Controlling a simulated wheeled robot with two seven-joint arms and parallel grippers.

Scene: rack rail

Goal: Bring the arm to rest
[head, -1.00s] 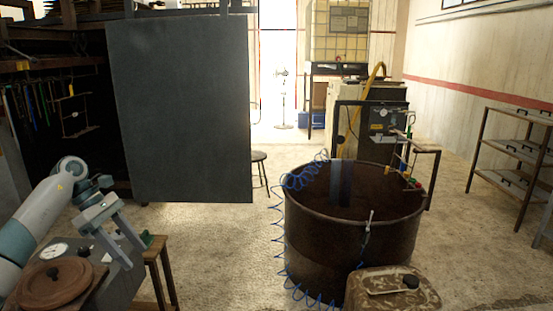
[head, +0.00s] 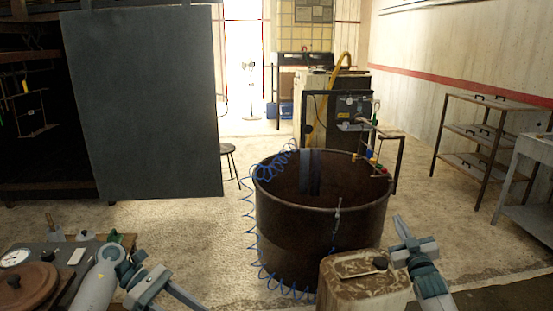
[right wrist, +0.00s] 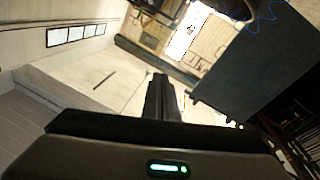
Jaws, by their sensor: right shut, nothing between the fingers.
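My right gripper (head: 401,226) is at the right of the head view, pointing up, with its fingers together. My left gripper (head: 172,292) is low at the lower left of the head view, beside the bench with the gauge. Its fingers run toward the bottom edge, and I cannot tell how far apart they are.
A rusty drum (head: 322,228) with a blue coiled hose (head: 249,235) stands in the middle. A stained canister (head: 362,279) is in front of it. A dark panel (head: 143,105) hangs at left. A metal shelf (head: 487,131) stands at right. Bare floor (head: 185,232) lies left of the drum.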

